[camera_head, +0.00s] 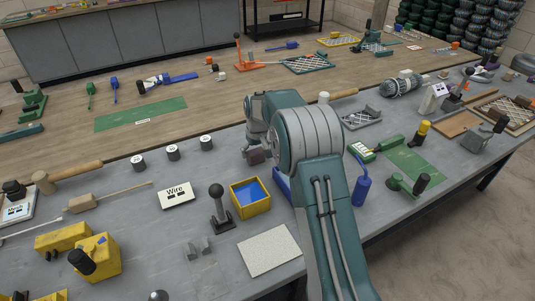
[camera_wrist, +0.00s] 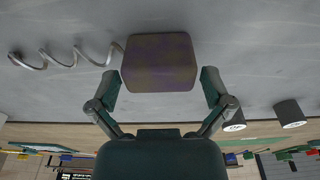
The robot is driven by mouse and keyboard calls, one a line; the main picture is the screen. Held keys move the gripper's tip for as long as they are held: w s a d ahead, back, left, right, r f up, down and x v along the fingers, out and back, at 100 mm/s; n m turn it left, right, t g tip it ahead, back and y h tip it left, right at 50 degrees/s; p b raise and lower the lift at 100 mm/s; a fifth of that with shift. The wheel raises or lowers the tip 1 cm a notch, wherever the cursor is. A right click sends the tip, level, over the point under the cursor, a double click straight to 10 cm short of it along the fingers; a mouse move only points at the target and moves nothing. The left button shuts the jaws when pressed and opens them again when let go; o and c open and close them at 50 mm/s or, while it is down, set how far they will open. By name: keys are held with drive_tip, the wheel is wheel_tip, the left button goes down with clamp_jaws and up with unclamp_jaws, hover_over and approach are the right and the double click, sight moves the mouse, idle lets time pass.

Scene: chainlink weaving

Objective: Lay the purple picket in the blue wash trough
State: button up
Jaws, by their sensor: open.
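A dark purple-brown block (camera_wrist: 160,62), the likely purple picket, lies between the fingertips of my gripper (camera_wrist: 160,84) in the wrist view. A grey spiral wire (camera_wrist: 66,57) reaches its left side; I cannot tell if they are joined. The fingers are spread, with a gap on each side of the block. In the head view the dark block (camera_head: 256,156) shows just below my wrist, and my fingers are hard to make out. A blue object (camera_head: 283,184), possibly the blue wash trough, is mostly hidden behind my arm.
A yellow box with a blue inside (camera_head: 250,197) stands left of my arm. Several tools crowd the grey bench, including a black-knobbed lever (camera_head: 219,208) and a blue bottle-like tool (camera_head: 362,185). Three small dark cylinders (camera_head: 172,153) stand behind. A pale plate (camera_head: 269,251) lies in front.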

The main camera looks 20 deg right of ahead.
drive_tip(key=c, duration=0.9)
drive_tip(key=shift+c, duration=0.2)
